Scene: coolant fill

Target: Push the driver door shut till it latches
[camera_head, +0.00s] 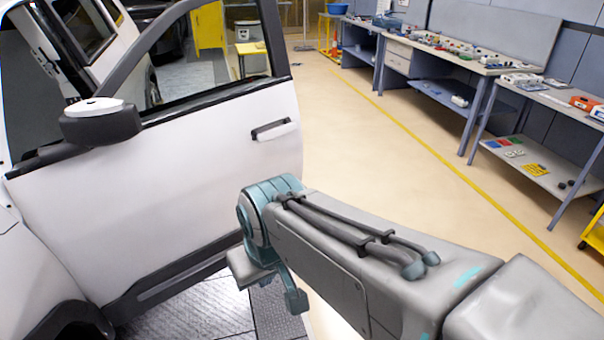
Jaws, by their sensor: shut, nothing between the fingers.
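The white driver door (190,170) stands open, swung out from the vehicle, with its outer face towards me. Its dark handle (272,129) is near the free right edge. A side mirror (100,122) sits at the door's left end. The vehicle body (30,265) shows at the left, and the door opening is partly seen behind the mirror. My arm (330,245) reaches in from the lower right, and its teal joint is in front of the door's lower right corner. I cannot tell whether it touches the door.
A workbench (455,60) with tools and parts runs along the right wall, and a shelved bench (520,170) stands nearer. A yellow floor line (430,150) passes in front of them. The beige floor right of the door is clear. Dark tread plate (190,310) lies below the door.

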